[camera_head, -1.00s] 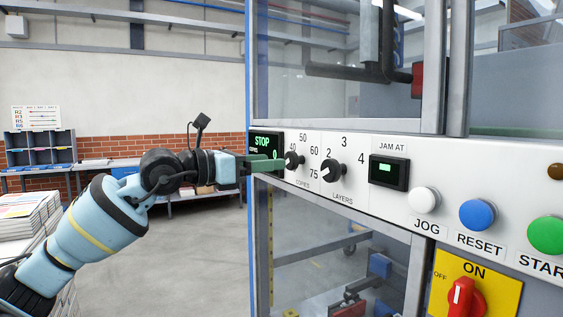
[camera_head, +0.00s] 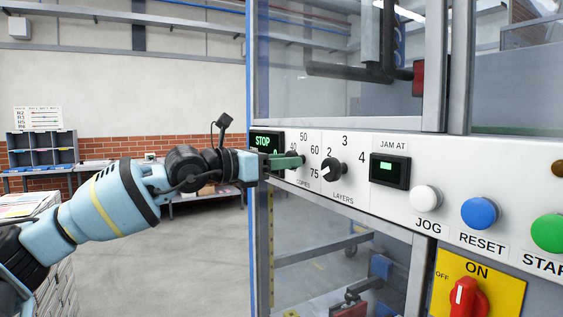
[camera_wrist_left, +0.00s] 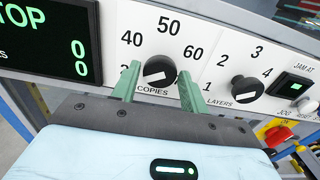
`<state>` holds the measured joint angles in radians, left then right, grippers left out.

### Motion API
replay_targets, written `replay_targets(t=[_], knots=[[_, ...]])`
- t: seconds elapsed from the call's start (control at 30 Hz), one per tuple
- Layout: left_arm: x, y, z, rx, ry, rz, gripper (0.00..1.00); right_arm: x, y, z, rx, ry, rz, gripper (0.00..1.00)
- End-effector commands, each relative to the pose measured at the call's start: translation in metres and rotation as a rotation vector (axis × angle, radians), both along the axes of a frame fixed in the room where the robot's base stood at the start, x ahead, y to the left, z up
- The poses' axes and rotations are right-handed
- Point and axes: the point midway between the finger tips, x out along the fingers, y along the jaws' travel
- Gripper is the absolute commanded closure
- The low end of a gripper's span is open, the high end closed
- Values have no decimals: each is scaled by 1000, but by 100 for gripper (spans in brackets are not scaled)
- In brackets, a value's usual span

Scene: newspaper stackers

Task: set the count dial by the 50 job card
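The count dial, a black knob marked COPIES (camera_wrist_left: 160,71), sits on the white panel below the numbers 40, 50 and 60. Its white pointer line lies slanted; I cannot tell for sure which number it points at. My left gripper (camera_wrist_left: 157,88) is open, with one green finger on each side of the knob; I cannot tell whether they touch it. In the head view the left gripper (camera_head: 287,162) reaches the panel from the left and partly covers the knob. I can make out no 50 job card. My right gripper is not in view.
The LAYERS knob (camera_head: 333,171) stands close to the right. A STOP display (camera_head: 264,139) is on the left, reading zeros in the wrist view. Further right are the JAM AT display (camera_head: 389,171), JOG (camera_head: 425,198) and RESET (camera_head: 480,213) buttons and a red switch (camera_head: 468,299).

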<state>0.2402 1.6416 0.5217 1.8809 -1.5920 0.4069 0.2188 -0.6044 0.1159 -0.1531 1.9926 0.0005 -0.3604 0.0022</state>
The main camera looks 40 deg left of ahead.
Motion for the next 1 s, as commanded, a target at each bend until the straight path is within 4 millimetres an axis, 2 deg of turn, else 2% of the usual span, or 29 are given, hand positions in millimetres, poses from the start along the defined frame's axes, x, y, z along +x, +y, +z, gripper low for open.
replay_targets(t=[0.03, 0.2, 0.57, 1.0], knots=[[0, 0, 0, 0, 0, 0, 63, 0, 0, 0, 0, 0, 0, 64], [0, 0, 0, 0, 0, 0, 85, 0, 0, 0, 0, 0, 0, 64], [1, 0, -2, 60, -16, 0, 85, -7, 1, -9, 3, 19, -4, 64], [1, 0, -3, 397, -113, 1, 85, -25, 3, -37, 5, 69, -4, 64]])
